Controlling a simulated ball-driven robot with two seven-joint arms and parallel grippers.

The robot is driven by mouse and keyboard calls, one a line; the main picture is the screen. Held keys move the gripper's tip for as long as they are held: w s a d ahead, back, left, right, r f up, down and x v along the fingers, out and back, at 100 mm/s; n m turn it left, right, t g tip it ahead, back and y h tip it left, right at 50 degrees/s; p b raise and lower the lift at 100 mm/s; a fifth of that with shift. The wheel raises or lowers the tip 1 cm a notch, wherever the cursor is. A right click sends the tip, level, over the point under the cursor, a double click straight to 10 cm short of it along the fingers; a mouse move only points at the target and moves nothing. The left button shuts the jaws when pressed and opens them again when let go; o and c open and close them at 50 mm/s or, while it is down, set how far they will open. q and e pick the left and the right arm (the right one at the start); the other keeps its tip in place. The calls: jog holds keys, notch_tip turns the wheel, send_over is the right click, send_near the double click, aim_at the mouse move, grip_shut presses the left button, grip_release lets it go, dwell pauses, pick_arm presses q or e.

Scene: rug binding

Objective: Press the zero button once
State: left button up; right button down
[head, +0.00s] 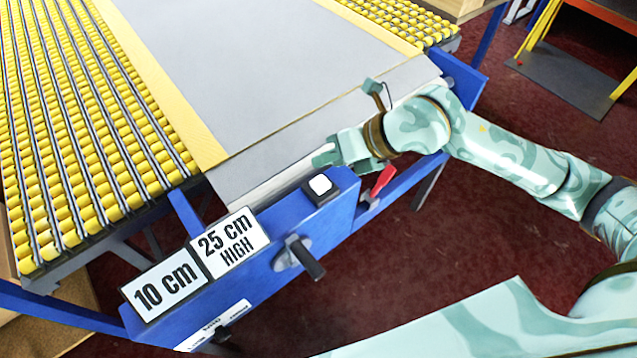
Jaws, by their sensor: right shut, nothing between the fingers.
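The only push button in clear view is a white square button (320,185) in a dark frame on top of the blue control panel (345,200). I cannot read a zero mark on it. My right gripper (322,156), pale green with camouflage patches, is shut and empty. In the picture its fingertips are just above the button, near the edge of the grey table. I cannot tell the exact height, but a gap shows between fingertips and button. My left gripper is not in view.
A black-handled knob (305,258) and a red lever (382,182) stick out of the panel's front. Signs reading "10 cm" (165,285) and "25 cm HIGH" (231,242) stand at left. Yellow rollers (75,130) flank the flat grey table (250,70).

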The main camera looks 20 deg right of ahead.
aim_at(316, 182)
notch_tip(316, 182, down, 2)
jog(key=shift+f+b, duration=0.2)
jog(key=shift+b, duration=0.3)
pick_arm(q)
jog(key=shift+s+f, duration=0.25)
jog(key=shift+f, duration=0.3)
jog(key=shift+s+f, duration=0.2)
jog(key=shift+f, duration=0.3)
pick_arm(e)
jog(key=shift+f, duration=0.8)
jog(key=shift+f, duration=0.1)
jog(key=shift+f, duration=0.3)
pick_arm(q)
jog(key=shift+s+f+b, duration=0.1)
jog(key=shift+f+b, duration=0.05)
jog(key=shift+b, duration=0.15)
pick_arm(e)
jog(key=shift+f, duration=0.65)
jog(key=shift+r, duration=0.1)
dwell(0.5)
pick_arm(q)
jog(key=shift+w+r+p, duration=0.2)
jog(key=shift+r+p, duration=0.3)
jog(key=shift+p, duration=0.05)
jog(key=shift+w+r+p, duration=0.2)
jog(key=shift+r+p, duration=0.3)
pick_arm(e)
jog(key=shift+r, duration=1)
